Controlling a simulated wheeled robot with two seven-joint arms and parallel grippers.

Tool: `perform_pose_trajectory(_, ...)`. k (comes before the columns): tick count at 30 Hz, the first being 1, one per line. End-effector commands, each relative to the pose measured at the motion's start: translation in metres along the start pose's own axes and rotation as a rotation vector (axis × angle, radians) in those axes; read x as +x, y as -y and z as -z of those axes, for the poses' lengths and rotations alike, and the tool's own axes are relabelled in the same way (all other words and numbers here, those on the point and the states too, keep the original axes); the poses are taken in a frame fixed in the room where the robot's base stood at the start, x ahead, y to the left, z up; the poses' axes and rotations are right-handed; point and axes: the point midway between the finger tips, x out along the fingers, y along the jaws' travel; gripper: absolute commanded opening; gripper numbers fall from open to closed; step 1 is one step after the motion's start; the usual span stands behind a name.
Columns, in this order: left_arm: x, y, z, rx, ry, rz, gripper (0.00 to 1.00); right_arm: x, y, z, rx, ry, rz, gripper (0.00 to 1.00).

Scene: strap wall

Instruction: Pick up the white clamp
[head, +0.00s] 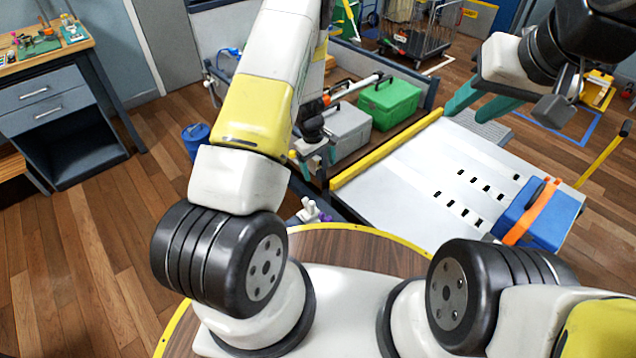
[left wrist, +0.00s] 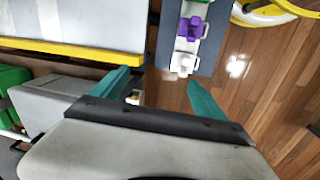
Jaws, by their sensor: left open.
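The white clamp (head: 308,211) shows in the head view just below my left gripper, beside a purple piece. In the left wrist view the white clamp (left wrist: 182,62) lies on a narrow blue-grey ledge, near the gap between my fingertips. The purple piece (left wrist: 189,28) adjoins it, with more white beyond. I cannot tell whether these are separate clamps. My left gripper (left wrist: 160,84) is open and empty, apart from the clamp.
A white slotted panel (head: 400,190) with a yellow edge (head: 385,150) lies right of my left gripper. A blue box (head: 540,215) with an orange strap rests on it. A grey case (head: 346,130) and a green case (head: 390,102) stand behind. Wooden floor is open at left.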

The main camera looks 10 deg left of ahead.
Motion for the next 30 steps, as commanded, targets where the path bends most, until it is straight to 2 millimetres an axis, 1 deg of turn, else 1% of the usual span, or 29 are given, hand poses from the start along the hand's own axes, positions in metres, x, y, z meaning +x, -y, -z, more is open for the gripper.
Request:
perform_pose_trajectory(1,0.030,0.012,0.000,-0.020,-0.002,0.037,0.84,0.000,0.000,0.000,0.000,0.000,0.000,0.36)
perform_pose_trajectory(3,0.061,0.026,0.002,-0.047,-0.013,0.072,0.84,0.000,0.000,0.000,0.000,0.000,0.000,0.36)
perform_pose_trajectory(6,0.093,0.043,0.002,-0.073,-0.026,0.109,0.84,0.000,0.000,0.000,0.000,0.000,0.000,0.36)
perform_pose_trajectory(7,0.100,0.047,0.002,-0.078,-0.029,0.117,0.84,0.000,0.000,0.000,0.000,0.000,0.000,0.36)
perform_pose_trajectory(9,0.111,0.053,0.002,-0.087,-0.035,0.131,0.84,0.000,0.000,0.000,0.000,0.000,0.000,0.36)
perform_pose_trajectory(12,0.123,0.059,0.003,-0.094,-0.039,0.140,0.84,0.000,0.000,0.000,0.000,0.000,0.000,0.36)
perform_pose_trajectory(20,0.152,0.064,0.002,-0.094,-0.038,0.141,0.84,0.000,0.000,0.000,0.000,0.000,0.000,0.36)
perform_pose_trajectory(27,0.187,0.070,0.001,-0.093,-0.039,0.140,0.84,0.000,0.000,0.000,0.000,0.000,0.000,0.36)
perform_pose_trajectory(30,0.194,0.070,0.002,-0.093,-0.039,0.139,0.84,0.000,0.000,0.000,0.000,0.000,0.000,0.36)
